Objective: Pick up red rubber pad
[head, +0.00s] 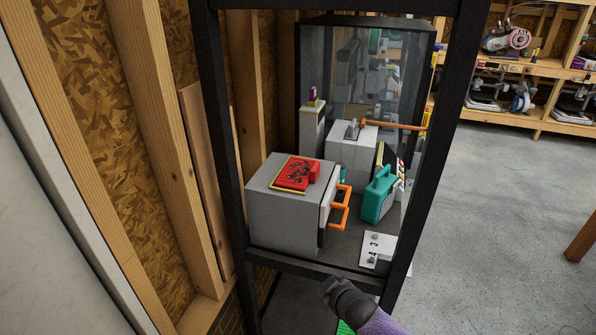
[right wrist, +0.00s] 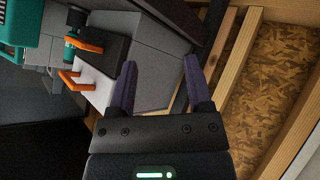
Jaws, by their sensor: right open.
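A red rubber pad (head: 292,174) with dark markings and a yellowish edge lies flat on top of a grey box (head: 281,220) in the head view. A raised red part adjoins its right end; I cannot tell whether it is one piece with the pad. My right gripper (right wrist: 160,62) is open and empty in the right wrist view, its purple fingers pointing toward the grey box (right wrist: 152,82). The pad cannot be made out in that view. In the head view my arm shows at the bottom, in front of the rack, but its fingers are not visible. My left gripper is not in view.
A black rack frame (head: 222,150) surrounds the grey box. Orange handles (head: 341,207) stick out on the box's right side. A teal case (head: 378,196) and a white numbered plate (head: 377,250) are to the right. A stud wall (head: 150,120) is close on the left.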

